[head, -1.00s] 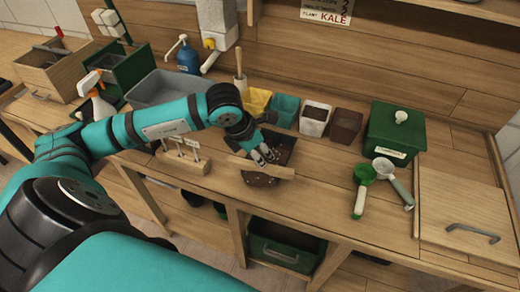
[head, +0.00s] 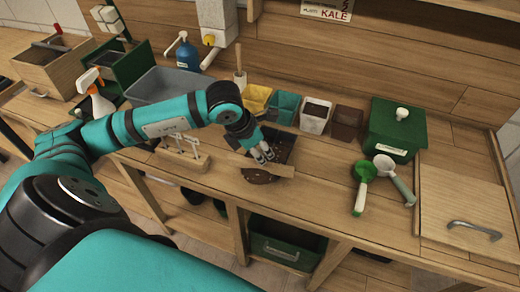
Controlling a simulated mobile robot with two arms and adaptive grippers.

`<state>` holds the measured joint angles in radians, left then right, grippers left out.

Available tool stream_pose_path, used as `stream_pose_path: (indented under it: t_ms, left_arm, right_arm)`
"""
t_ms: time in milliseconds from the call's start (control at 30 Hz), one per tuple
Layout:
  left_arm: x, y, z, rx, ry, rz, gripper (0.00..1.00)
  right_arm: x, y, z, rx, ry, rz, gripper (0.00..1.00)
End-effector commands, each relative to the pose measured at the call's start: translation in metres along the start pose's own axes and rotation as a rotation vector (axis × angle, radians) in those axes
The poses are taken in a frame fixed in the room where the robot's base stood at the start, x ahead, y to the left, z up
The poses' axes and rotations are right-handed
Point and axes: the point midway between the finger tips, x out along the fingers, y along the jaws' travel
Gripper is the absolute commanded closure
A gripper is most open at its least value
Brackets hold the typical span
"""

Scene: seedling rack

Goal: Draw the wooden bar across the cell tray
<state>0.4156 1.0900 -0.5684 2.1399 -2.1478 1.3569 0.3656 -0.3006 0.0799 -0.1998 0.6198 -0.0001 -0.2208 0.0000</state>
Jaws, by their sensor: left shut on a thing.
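The wooden bar (head: 281,170) is a flat pale strip lying across the front part of the dark cell tray (head: 285,146). The tray sits on the bench near its front edge. Dark soil (head: 257,177) shows at the tray's front, just below the bar. My left gripper (head: 264,157) reaches in from the left over the tray and is shut on the bar near its middle. The gripper and bar hide part of the tray's cells. My right gripper is not in view.
Behind the tray stand yellow, teal (head: 284,107), white and brown pots. A wooden block with several small tools (head: 182,157) is to the left. A green lidded box (head: 393,130) and two scoops (head: 362,182) are to the right. Bench between tray and scoops is clear.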

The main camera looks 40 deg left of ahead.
Motion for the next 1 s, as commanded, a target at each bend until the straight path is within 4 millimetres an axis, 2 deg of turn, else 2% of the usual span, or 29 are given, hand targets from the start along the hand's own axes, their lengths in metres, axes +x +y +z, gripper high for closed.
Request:
stream_pose_path:
  t_ms: [300, 1000]
  left_arm:
    - [0.002, 0.001, 0.001, 0.000, -0.001, 0.000, 0.98]
    - [0.011, 0.016, 0.019, 0.000, 0.000, 0.000, 0.98]
  right_arm:
    - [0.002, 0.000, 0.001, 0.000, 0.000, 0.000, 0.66]
    - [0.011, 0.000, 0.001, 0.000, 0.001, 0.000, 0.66]
